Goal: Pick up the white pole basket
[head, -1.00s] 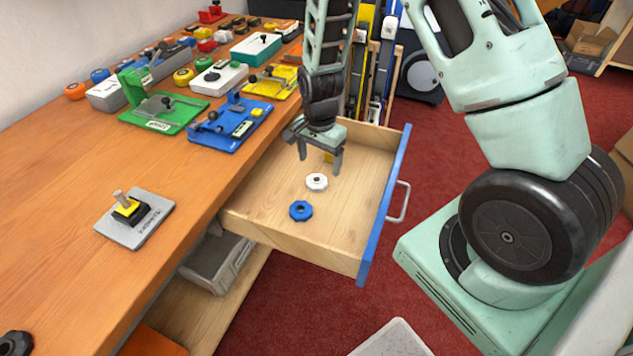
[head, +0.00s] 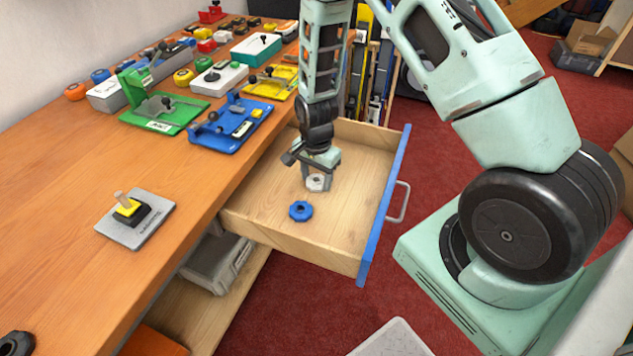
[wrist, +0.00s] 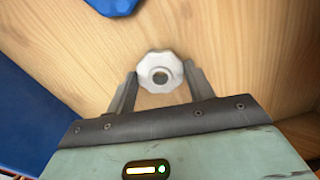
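The white pole basket appears as a small white eight-sided piece with a dark centre (head: 317,183), lying in the open wooden drawer (head: 257,226). In the wrist view the white piece (wrist: 151,72) lies on the wood between my fingertips. My gripper (head: 318,186) is lowered over it, pointing down. In the wrist view my gripper (wrist: 160,75) is open, with a finger on each side and narrow gaps to the piece. Whether the fingers touch it I cannot tell.
A blue eight-sided piece (head: 301,211) lies close by in the drawer. The drawer has a blue front (head: 385,205) and a handle. Green (head: 165,112) and blue (head: 229,124) fixtures stand on the bench.

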